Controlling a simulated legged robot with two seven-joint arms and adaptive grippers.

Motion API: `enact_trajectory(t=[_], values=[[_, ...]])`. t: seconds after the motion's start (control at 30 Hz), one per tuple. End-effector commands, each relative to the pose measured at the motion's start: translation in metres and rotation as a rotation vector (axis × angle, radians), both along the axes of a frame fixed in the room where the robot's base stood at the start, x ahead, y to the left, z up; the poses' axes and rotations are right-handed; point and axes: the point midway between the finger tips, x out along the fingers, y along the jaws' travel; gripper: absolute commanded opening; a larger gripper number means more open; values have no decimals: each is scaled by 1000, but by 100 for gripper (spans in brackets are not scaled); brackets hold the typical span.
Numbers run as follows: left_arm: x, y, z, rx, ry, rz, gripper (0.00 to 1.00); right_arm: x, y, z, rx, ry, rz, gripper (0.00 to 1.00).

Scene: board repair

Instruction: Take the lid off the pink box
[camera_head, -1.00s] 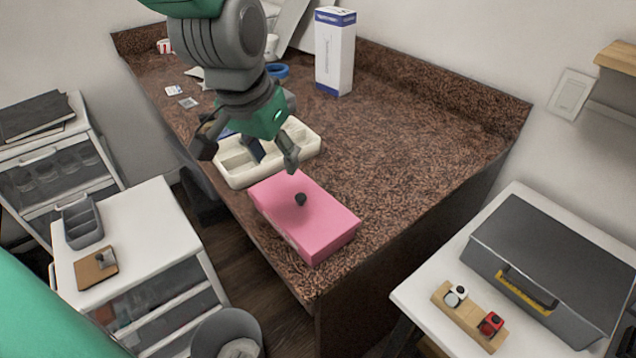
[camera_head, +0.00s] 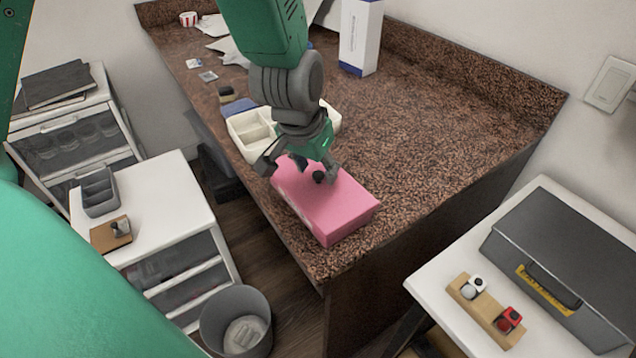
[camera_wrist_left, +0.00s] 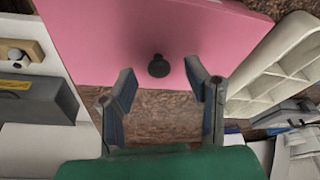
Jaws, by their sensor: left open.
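The pink box (camera_head: 335,212) sits near the front corner of the brown speckled counter, its lid on. A small black knob (camera_head: 318,176) stands on top of the lid. My left gripper (camera_head: 300,168) is open and empty over the box's far end, close to the knob. In the left wrist view, the gripper's two fingers (camera_wrist_left: 166,92) are spread wide, and the knob (camera_wrist_left: 158,66) lies just beyond the gap between them. The pink lid (camera_wrist_left: 190,30) fills the upper middle of that view. My right gripper is not in view.
A white compartment tray (camera_head: 238,130) is just behind the box. A white and blue carton (camera_head: 358,38) stands at the back. A grey case (camera_head: 565,255) is on the white table at right. A bin (camera_head: 236,312) stands on the floor below. The counter right of the box is clear.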

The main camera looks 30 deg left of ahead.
Motion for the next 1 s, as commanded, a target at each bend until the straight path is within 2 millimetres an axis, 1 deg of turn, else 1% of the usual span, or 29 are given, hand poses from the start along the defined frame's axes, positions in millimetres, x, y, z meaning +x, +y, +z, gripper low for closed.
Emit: enact_trajectory(t=[0.03, 0.1, 0.37, 0.4, 0.47, 0.5, 0.87, 0.97, 1.0], values=[[2, 0, -8, -1, 2, 1, 43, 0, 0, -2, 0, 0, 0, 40], [4, 0, -14, -1, 1, 1, 43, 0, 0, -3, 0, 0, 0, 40], [4, 1, -15, -1, -2, 2, 43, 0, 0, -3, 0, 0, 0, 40], [4, 1, -15, -1, -2, 2, 36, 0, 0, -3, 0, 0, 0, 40], [4, 1, -15, -1, -2, 2, 15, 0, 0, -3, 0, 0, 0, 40], [5, 1, -15, -1, -2, 2, 1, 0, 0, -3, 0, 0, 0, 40], [5, 1, -14, -1, -2, 2, 0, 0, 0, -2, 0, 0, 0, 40], [5, 1, -6, -1, -3, 1, 0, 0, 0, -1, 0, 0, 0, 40], [5, 1, 0, 0, -4, 1, 0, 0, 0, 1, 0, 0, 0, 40]])
